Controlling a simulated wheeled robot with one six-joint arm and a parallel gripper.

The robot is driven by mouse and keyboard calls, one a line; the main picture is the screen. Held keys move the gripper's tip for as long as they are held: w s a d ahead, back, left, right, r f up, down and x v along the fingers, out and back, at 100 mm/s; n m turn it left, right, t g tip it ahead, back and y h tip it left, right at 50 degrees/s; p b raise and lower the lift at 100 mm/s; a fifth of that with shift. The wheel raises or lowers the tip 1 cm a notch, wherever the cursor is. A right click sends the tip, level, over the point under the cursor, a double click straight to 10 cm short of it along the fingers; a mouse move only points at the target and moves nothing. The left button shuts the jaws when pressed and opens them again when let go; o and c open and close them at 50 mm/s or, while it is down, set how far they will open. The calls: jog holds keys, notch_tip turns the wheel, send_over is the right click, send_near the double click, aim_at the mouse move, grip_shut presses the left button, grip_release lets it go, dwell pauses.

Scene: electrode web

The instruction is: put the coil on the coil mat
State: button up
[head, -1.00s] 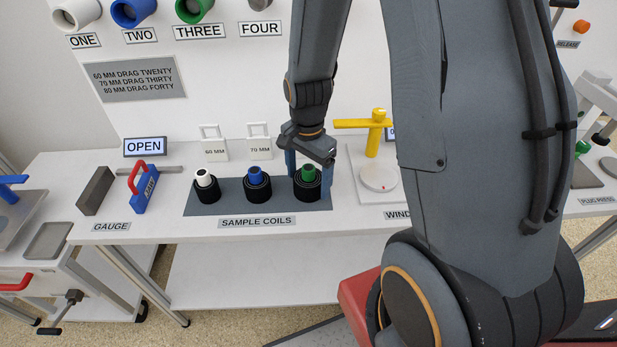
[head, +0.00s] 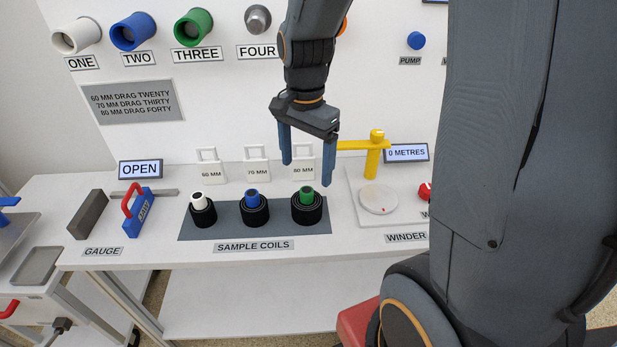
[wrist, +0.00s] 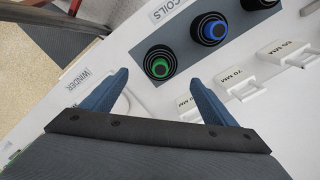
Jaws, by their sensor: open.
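Three black coils stand on the grey coil mat (head: 228,232) labelled SAMPLE COILS. The left coil (head: 202,213) has a white core, the middle coil (head: 254,212) a blue core, and the right coil (head: 307,209) a green core. My gripper (head: 306,174) is open and empty, raised above and slightly behind the green-cored coil. In the wrist view the blue fingers of my gripper (wrist: 157,98) are spread apart. The green-cored coil (wrist: 160,62) and blue-cored coil (wrist: 212,30) show beyond them, with the mat (wrist: 180,90) beneath.
The yellow winder arm (head: 373,150) and its round plate (head: 378,198) stand right of the mat. The blue gauge (head: 139,215) and a dark block (head: 88,214) stand left. White tags (head: 257,170) stand behind the coils. Bench space in front of the mat is narrow.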

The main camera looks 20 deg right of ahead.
jog(key=s+a+f+n, duration=0.1)
jog(key=s+f+n, duration=0.1)
jog(key=s+n, duration=0.6)
jog(key=shift+s+a+f+n+t, duration=0.2)
jog(key=shift+s+n+t, duration=0.2)
jog(key=shift+n, duration=1.7)
jog(key=shift+d, duration=0.1)
